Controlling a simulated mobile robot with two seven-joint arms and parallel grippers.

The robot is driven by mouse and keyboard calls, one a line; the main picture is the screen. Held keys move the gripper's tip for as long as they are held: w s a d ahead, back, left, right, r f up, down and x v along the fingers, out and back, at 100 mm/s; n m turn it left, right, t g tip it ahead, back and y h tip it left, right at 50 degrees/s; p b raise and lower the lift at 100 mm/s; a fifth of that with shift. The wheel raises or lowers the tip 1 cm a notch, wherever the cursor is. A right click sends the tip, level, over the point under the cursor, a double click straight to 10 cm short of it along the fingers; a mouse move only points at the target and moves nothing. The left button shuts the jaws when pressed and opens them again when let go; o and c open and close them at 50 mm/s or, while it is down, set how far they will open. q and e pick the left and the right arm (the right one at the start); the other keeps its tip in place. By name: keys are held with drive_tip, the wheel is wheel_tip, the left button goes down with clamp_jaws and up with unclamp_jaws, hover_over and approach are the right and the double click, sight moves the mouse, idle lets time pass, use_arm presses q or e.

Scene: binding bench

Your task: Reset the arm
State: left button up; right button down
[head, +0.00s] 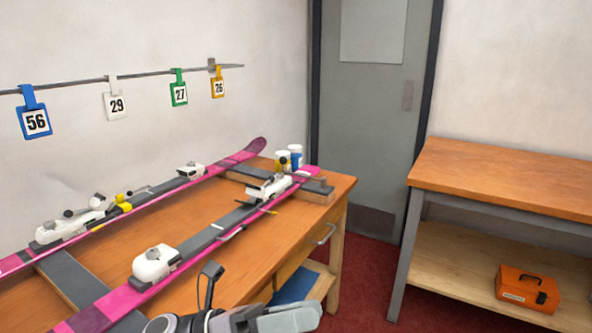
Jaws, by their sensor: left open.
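My left gripper (300,317) shows at the bottom middle of the head view, beside the near edge of the wooden bench (292,238). It is open, and I see nothing held in it. Its dark wrist part (210,272) stands up just left of it, close in the picture to the nearer pink and grey ski (205,248). A second, similar ski (215,168) lies behind, along the wall side. Both skis carry white binding parts. My right gripper is out of view.
Numbered tags, such as the blue one (36,122), hang from a wall rail (150,73). Two small containers (289,157) stand at the bench's far end. A second table (505,180) at right holds an orange case (527,290) on its lower shelf. Red floor lies between.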

use_arm(q)
drive_tip(key=w+a+f+n+t+y+p, duration=0.1)
drive_tip(key=a+f+n+t+y, duration=0.6)
drive_tip(key=n, duration=0.8)
drive_tip(key=w+a+f+n+t+y+p, duration=0.1)
drive_tip(key=a+f+n+t+y, duration=0.35)
drive_tip(key=n+t, duration=0.75)
drive_tip(key=s+a+f+n+g+y, duration=0.3)
drive_tip(key=s+a+f+n+g, duration=0.1)
drive_tip(key=s+f+n, duration=0.3)
drive_tip(key=s+a+f+n+g+y+p, duration=0.1)
drive_tip(key=s+a+f+n+g+y, duration=0.3)
drive_tip(key=s+f+n, duration=0.3)
wheel_tip(320, 180, down, 3)
drive_tip(key=shift+a+r+n+g, duration=0.15)
drive_tip(key=shift+a+n+g, duration=0.5)
drive_tip(key=shift+n, duration=0.45)
